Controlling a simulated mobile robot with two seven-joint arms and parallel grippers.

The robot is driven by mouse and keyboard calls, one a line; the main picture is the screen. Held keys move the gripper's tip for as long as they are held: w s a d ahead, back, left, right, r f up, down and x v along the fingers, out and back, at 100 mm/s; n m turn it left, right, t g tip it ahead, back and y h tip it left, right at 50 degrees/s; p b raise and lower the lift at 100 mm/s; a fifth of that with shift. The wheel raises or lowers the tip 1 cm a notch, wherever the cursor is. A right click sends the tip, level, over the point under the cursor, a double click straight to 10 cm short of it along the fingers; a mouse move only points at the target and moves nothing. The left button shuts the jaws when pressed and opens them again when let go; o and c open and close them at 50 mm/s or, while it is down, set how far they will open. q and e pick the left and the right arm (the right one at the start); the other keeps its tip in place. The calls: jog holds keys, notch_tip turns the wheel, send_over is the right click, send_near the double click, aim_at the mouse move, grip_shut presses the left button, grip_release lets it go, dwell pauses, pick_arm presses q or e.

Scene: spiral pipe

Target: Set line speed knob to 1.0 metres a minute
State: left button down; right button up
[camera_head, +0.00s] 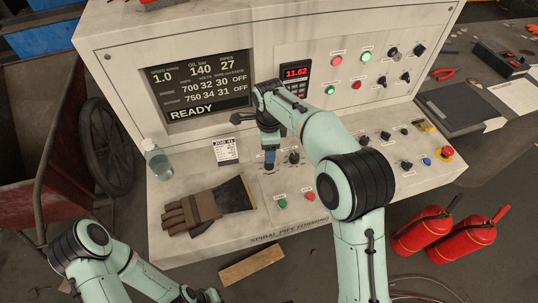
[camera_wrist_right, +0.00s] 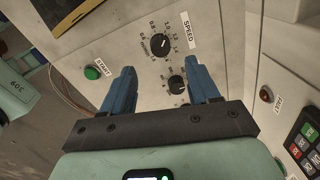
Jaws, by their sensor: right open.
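The speed knob (camera_wrist_right: 160,43), black and round with a printed number scale, sits on the pale console panel beside a SPEED label (camera_wrist_right: 188,33) in the right wrist view. Its exact pointer setting is too small to tell. My right gripper (camera_wrist_right: 157,84) is open, its blue fingers apart and empty. The speed knob lies beyond the fingertips, and a second smaller black knob (camera_wrist_right: 177,85) shows between the fingers. In the head view my right gripper (camera_head: 270,158) is over the console's lower ledge and hides part of the knobs there. The screen (camera_head: 196,85) reads speed 1.0 and READY.
A green START button (camera_wrist_right: 95,72) is beside the knobs. A work glove (camera_head: 208,207) and a clear bottle (camera_head: 157,160) are on the ledge left of my right gripper. A red emergency stop (camera_head: 447,152) is at the ledge's right end.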

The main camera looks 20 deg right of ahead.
notch_tip(320, 180, up, 6)
jog(key=shift+s+f, duration=0.1)
jog(key=shift+f, duration=0.1)
dwell(0.5)
